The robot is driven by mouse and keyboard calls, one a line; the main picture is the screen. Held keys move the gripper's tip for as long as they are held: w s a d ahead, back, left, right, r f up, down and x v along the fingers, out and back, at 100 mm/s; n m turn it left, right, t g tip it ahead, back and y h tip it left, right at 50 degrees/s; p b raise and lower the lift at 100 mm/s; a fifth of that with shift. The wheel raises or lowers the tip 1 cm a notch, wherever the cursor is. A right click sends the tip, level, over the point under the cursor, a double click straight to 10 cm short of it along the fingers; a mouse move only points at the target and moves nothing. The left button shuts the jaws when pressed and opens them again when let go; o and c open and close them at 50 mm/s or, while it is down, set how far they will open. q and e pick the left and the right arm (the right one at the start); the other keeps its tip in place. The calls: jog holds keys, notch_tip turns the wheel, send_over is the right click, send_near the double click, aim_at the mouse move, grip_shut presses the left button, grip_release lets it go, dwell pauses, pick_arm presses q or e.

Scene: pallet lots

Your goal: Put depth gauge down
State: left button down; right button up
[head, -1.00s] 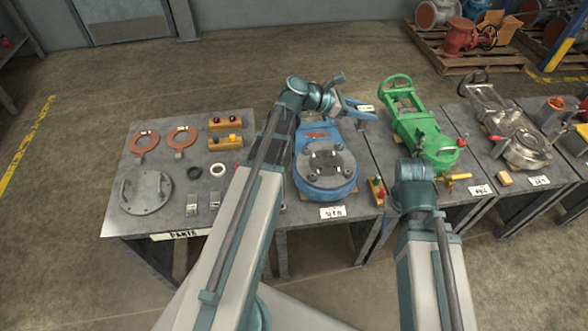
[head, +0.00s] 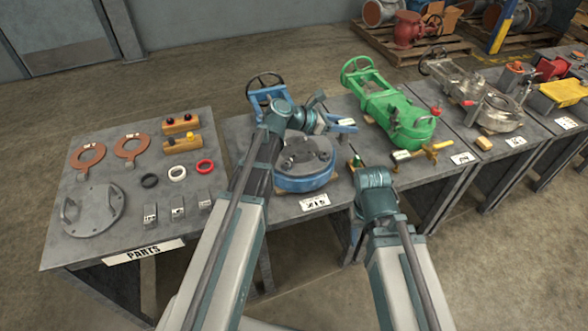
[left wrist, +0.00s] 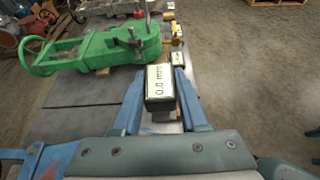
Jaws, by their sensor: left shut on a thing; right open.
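My left gripper (head: 340,124) is over the right side of the blue valve's table. In the left wrist view its two blue fingers (left wrist: 160,90) are shut on the depth gauge (left wrist: 160,82), a small dark block with a pale display. The gauge is hard to make out in the head view. The blue valve (head: 303,180) stands just left of this gripper, and the green valve (head: 410,130) is to its right. My right gripper (head: 373,178) is lower, by the table's front edge; its fingers are mostly hidden by its wrist.
A small pale-faced item (head: 401,156) and a brass-coloured tool (head: 436,147) lie before the green valve. The parts table (head: 110,240) at left holds rings, blocks and a round plate. A silver valve (head: 495,112) stands farther right.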

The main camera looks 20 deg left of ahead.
pick_arm(q)
jog(key=shift+w+d+f+b, duration=0.1)
jog(key=shift+d+f+b, duration=0.15)
jog(key=shift+f, duration=0.2)
jog(key=shift+w+d+f+b, duration=0.1)
jog(key=shift+d+f+b, duration=0.15)
jog(key=shift+f, duration=0.2)
jog(key=b, duration=0.1)
send_over(294, 156)
jog(key=f, duration=0.1)
notch_tip(294, 156, down, 4)
jog(key=b, duration=0.4)
jog(key=shift+f, duration=0.1)
pick_arm(e)
notch_tip(294, 156, down, 7)
jog(key=shift+r, duration=0.1)
pick_arm(q)
jog(key=shift+c, duration=2.2)
grip_release()
